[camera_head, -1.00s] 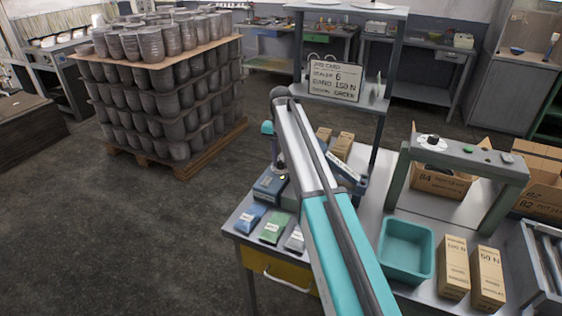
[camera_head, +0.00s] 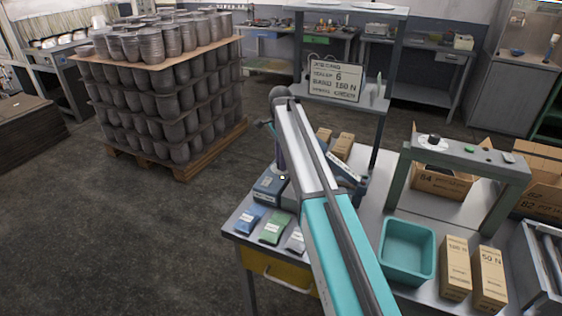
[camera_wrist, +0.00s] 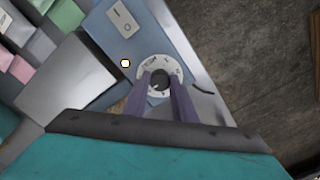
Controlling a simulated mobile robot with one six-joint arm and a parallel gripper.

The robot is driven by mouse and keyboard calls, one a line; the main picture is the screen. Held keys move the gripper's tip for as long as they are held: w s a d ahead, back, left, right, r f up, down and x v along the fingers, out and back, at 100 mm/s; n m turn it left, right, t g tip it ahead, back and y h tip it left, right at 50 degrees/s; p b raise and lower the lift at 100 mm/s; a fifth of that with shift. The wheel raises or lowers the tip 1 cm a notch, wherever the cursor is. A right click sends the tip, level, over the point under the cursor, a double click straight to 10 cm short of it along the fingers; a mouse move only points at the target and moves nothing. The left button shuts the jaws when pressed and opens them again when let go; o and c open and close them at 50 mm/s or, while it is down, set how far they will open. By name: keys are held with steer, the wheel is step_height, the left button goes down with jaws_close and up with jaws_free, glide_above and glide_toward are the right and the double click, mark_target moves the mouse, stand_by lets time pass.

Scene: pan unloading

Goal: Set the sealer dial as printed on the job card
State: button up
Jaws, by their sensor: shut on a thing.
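The blue sealer (camera_head: 268,187) sits on the bench, mostly behind my arm in the head view. In the wrist view the sealer (camera_wrist: 138,45) shows a white dial plate with a dark round dial knob (camera_wrist: 159,80). My gripper (camera_wrist: 161,88) is shut on the knob, one purple finger on each side. The dial's figures are too small to read, so its setting cannot be told.
A rocker switch (camera_wrist: 124,20) and a lit lamp (camera_wrist: 125,63) are on the sealer. Blue, green and white packets lie at the bench's front left. A teal bin (camera_head: 407,250), tan boxes (camera_head: 453,262) and a green frame (camera_head: 470,160) stand to the right.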

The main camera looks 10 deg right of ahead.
steer(key=m, duration=0.3)
steer(key=shift+m, duration=2.1)
steer(key=o, duration=1)
steer(key=shift+o, duration=0.2)
steer(key=shift+r, duration=0.1)
step_height(320, 180, up, 14)
steer(key=b, duration=0.3)
steer(key=shift+b, duration=0.35)
steer(key=shift+f, duration=0.2)
